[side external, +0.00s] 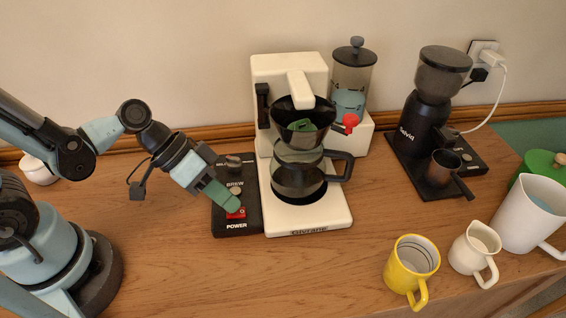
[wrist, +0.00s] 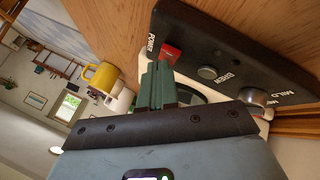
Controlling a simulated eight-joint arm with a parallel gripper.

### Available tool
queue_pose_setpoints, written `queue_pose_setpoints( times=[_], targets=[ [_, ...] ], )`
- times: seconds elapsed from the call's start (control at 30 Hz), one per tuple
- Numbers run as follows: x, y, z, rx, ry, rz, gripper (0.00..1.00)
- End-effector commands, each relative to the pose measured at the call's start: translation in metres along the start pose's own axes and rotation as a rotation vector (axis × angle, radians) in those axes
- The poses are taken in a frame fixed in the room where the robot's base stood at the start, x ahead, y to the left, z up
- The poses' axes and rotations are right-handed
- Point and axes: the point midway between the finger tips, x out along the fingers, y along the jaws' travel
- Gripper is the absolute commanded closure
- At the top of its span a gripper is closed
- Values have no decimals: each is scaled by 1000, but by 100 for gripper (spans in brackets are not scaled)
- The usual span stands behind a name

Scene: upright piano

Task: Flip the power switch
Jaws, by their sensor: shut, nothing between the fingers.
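The red power switch (side external: 237,213) sits on the black control panel (side external: 236,180) at the left side of the white coffee maker, above the word POWER. In the wrist view the red switch (wrist: 171,53) shows beside the fingertips, near the POWER label. My gripper (side external: 228,204) is shut and empty, its green fingertips pointing down right at the switch. In the wrist view the shut fingers (wrist: 157,75) lie close to the switch; I cannot tell whether they touch it. The grey BREW button (wrist: 207,73) is on the same panel.
The coffee maker (side external: 325,213) with its glass carafe (side external: 297,180) stands right of the panel. A black grinder (side external: 424,125) is further right. A yellow mug (side external: 411,262) and white pitchers stand at the front right. The wooden top in front of the panel is clear.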

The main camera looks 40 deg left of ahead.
Motion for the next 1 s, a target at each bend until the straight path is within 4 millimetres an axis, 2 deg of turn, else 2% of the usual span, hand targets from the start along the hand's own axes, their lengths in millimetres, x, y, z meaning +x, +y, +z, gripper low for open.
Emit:
queue_pose_setpoints(
  times=[0.73, 1.0],
  targets=[
    [4, -3, 2, 0, 0, 0, 100],
    [-3, 3, -2, 0, 0, 0, 100]
  ],
)
